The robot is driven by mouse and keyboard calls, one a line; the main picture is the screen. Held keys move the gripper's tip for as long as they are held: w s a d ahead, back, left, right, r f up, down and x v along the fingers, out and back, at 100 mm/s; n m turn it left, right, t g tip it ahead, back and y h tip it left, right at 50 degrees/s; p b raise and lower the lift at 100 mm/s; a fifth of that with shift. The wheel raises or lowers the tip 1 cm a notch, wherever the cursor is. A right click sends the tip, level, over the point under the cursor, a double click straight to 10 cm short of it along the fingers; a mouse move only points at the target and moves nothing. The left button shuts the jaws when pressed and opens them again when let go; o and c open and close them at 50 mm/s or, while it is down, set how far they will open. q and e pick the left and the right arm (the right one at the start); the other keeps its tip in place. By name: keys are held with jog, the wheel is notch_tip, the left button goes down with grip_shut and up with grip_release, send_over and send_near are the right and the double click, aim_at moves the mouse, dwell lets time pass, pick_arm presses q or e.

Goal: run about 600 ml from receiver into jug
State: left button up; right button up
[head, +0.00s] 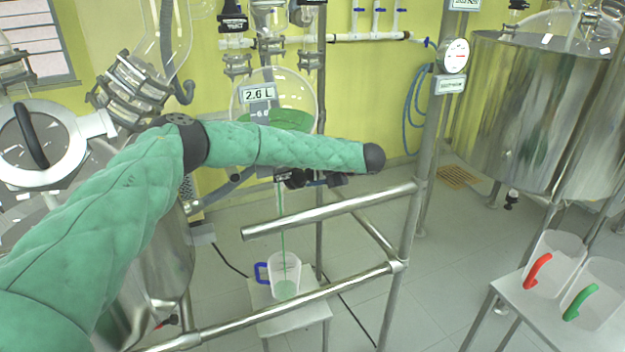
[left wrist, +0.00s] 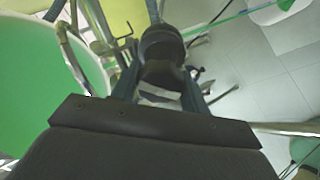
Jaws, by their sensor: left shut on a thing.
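The receiver (head: 300,95) is a round glass vessel holding green liquid, with a 2.6 L display (head: 258,94) in front. A thin green stream (head: 282,225) falls from its outlet into the jug (head: 285,278). The jug is clear with a blue handle (head: 261,272), and a little green liquid lies at its bottom. My left gripper (head: 312,180), mostly hidden by my green-sleeved arm, is at the outlet. The left wrist view shows it shut on a dark valve handle (left wrist: 162,50); the stream (left wrist: 225,20) shows there too. My right gripper is not in view.
The jug stands on a small stool (head: 300,316). Steel rails (head: 330,211) cross in front. Red-handled (head: 555,258) and green-handled (head: 598,295) jugs stand on a bench at right, near a large steel tank (head: 530,110).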

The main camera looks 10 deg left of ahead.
pick_arm(q)
jog(key=shift+f+n+b, duration=0.1)
jog(key=shift+n+b, duration=0.5)
jog(key=shift+n, duration=0.1)
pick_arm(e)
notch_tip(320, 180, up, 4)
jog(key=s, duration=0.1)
pick_arm(q)
jog(key=shift+n+b, duration=0.45)
jog(key=shift+n, duration=0.15)
jog(key=n+h+b, duration=0.1)
jog(key=n+b, duration=0.3)
jog(key=shift+n+b, duration=0.65)
jog(key=shift+n, duration=0.15)
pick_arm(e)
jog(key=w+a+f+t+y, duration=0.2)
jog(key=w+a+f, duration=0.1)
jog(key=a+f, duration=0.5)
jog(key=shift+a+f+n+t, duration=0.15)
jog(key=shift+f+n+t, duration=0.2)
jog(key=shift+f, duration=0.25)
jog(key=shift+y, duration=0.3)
pick_arm(q)
jog(key=o, duration=1)
jog(key=shift+d, duration=0.1)
